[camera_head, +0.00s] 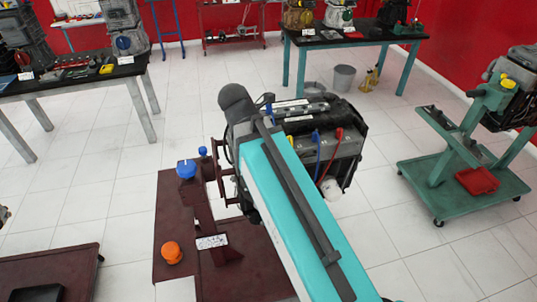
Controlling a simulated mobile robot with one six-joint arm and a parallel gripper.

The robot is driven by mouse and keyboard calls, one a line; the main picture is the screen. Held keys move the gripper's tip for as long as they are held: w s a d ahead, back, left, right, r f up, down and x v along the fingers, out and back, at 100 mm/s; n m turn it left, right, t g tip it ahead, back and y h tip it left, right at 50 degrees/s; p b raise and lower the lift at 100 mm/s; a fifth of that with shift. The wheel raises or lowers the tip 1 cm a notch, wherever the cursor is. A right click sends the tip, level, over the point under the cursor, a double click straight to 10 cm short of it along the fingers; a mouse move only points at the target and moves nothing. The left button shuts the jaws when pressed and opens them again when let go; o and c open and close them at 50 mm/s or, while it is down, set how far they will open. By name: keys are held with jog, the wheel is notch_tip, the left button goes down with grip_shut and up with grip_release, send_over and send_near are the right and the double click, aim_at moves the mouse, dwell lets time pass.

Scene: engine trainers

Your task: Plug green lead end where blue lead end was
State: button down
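The engine (345,160) on the maroon stand shows in the head view, partly covered by a long turquoise link of my arm. A blue lead end (317,137) stands upright on the engine's dark top face, its lead running down the front. A red lead end (339,133) stands to its right, its red lead curving down. Another small blue piece (268,101) shows near the engine's upper left; I cannot tell whether it is a lead end. I see no green lead end. I cannot make out my gripper in this view.
A green wheeled stand (450,185) with a red case (477,180) is at the right. A workbench (75,75) is at the left. White floor lies between them.

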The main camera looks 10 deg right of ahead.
jog(key=shift+f, duration=0.45)
dwell(0.9)
jog(key=c, duration=1.6)
grip_release()
jog(key=shift+o, duration=0.2)
jog(key=shift+a+r, duration=0.1)
jog(key=shift+r, duration=0.1)
jog(key=b+v, duration=0.2)
jog(key=v, duration=1.1)
jog(key=shift+r, duration=0.2)
jog(key=shift+s, duration=0.1)
